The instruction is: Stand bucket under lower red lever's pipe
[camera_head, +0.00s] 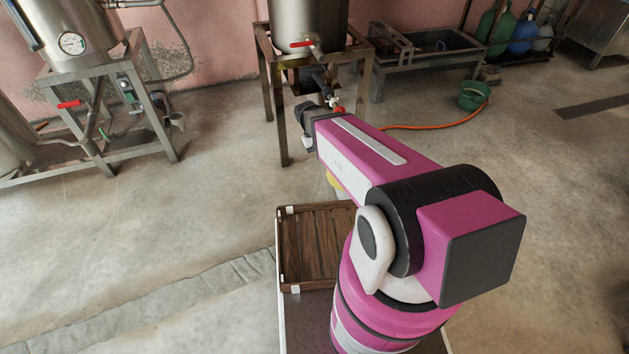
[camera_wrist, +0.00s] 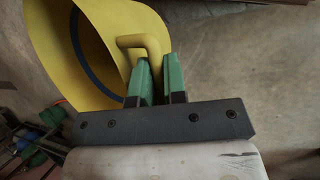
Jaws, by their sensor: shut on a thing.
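My gripper (camera_wrist: 158,68) is shut on the yellow handle (camera_wrist: 140,42) of the yellow bucket (camera_wrist: 100,20) in the wrist view. The bucket is tilted in that picture, with its open mouth and a dark ring inside showing. In the head view only a sliver of the bucket (camera_head: 333,181) shows below my pink arm, and my gripper is hidden. A red lever (camera_head: 302,43) is on the middle steel tank's front. A lower red part (camera_head: 339,109) shows by the pipe under that tank, beside my arm. Another red lever (camera_head: 69,104) is on a pipe at the left.
Steel stand legs (camera_head: 276,115) rise under the middle tank. A second stand (camera_head: 163,130) holds the left tank. A brown slatted tray (camera_head: 281,250) lies in front of my arm. An orange hose (camera_head: 430,126) runs to a green tub (camera_head: 473,96). The floor between is mostly clear.

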